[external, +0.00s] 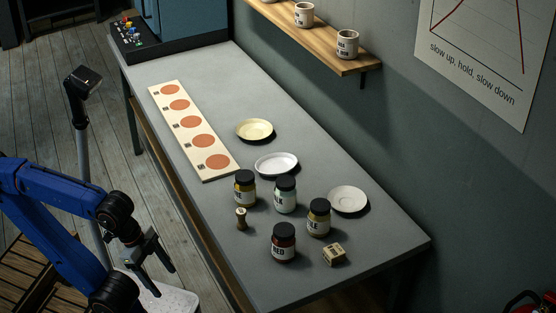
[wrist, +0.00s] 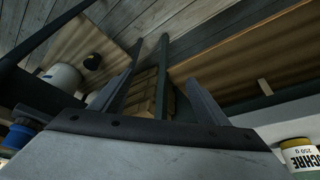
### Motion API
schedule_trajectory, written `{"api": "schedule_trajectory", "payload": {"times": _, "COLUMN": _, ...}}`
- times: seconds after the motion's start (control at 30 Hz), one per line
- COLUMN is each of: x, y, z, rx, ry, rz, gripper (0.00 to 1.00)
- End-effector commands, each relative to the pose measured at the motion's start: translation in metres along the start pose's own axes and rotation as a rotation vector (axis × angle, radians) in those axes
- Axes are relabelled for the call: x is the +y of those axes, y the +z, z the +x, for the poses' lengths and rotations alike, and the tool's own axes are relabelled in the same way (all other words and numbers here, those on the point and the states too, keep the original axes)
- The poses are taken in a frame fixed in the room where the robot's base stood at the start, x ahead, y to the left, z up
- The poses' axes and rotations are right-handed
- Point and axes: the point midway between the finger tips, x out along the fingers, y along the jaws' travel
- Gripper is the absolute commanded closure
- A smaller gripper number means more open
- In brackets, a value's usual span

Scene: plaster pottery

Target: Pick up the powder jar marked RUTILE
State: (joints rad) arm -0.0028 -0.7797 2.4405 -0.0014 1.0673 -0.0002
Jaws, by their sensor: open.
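Several black-lidded powder jars stand upright on the grey table. The one at centre right (external: 318,218) has a tan body and a label whose visible letters look like "ILE", fitting RUTILE, though the full word is not readable. A red jar (external: 283,244) stands in front of it, a pale green jar (external: 285,195) and a yellow jar (external: 244,190) behind and to the left. My gripper (external: 160,272) is open and empty, off the table's left side, well apart from the jars. In the wrist view its fingers (wrist: 162,98) are spread. An ochre jar (wrist: 300,156) shows at the lower right there.
A small wooden-topped tool (external: 241,217) and a small box (external: 334,254) stand near the jars. Shallow dishes (external: 277,164) lie behind them. A board with orange discs (external: 192,132) lies along the left. A wall shelf (external: 318,37) holds cups. The front left of the table is clear.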

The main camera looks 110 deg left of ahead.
Motion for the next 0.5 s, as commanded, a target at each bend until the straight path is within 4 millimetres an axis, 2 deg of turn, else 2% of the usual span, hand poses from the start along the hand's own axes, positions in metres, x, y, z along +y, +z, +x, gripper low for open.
{"api": "schedule_trajectory", "payload": {"times": 0.03, "x": 0.000, "y": -0.011, "z": -0.022, "rx": 0.007, "ry": 0.000, "rz": 0.000, "gripper": 0.31}}
{"api": "schedule_trajectory", "payload": {"times": 0.2, "x": 0.000, "y": -0.041, "z": -0.090, "rx": 0.005, "ry": 0.000, "rz": 0.000, "gripper": 0.31}}
{"api": "schedule_trajectory", "payload": {"times": 0.3, "x": 0.000, "y": -0.055, "z": -0.123, "rx": 0.004, "ry": 0.000, "rz": 0.000, "gripper": 0.31}}
{"api": "schedule_trajectory", "payload": {"times": 0.5, "x": 0.000, "y": -0.078, "z": -0.176, "rx": 0.003, "ry": 0.000, "rz": 0.000, "gripper": 0.31}}
